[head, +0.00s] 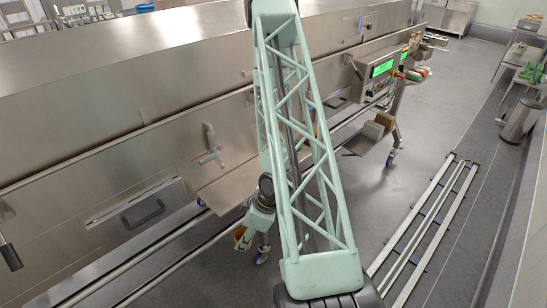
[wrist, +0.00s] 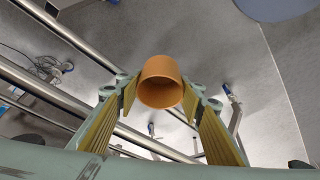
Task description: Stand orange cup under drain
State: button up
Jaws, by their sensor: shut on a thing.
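The orange cup (wrist: 160,69) is held between the yellow-padded fingers of my gripper (wrist: 158,88). Its round open end faces partly toward the wrist camera, and the inside looks empty. In the head view the cup (head: 239,239) shows only in part, below and left of my gripper (head: 246,232), low beside the machine. A steel pipe fitting with a valve (head: 209,150), which looks like the drain, sticks out of the machine's side. It is above and left of the cup in the head view, apart from it.
A sloped steel panel (head: 224,188) lies below the pipe, close to my gripper. Long steel rails (head: 150,273) run low along the machine. A drawer-like hatch with a black handle (head: 143,214) is at left. The floor (head: 430,130) at right is mostly open.

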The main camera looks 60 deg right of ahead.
notch_tip(320, 180, up, 13)
jog(key=s+d+p, duration=0.1)
jog(key=d+p, duration=0.1)
jog(key=p, duration=1)
notch_tip(320, 180, up, 6)
jog(key=m+h+p, duration=0.1)
jog(key=m+p, duration=0.2)
send_over(221, 184)
jog(key=s, duration=0.2)
jog(key=shift+w+d+r+t, duration=0.15)
jog(key=shift+w+r+t, duration=0.05)
jog(key=shift+t, duration=0.1)
jog(key=shift+s+f, duration=0.1)
jog(key=shift+f, duration=1.4)
jog(key=shift+f, duration=0.2)
jog(key=o, duration=1.2)
jog(key=shift+c, duration=0.2)
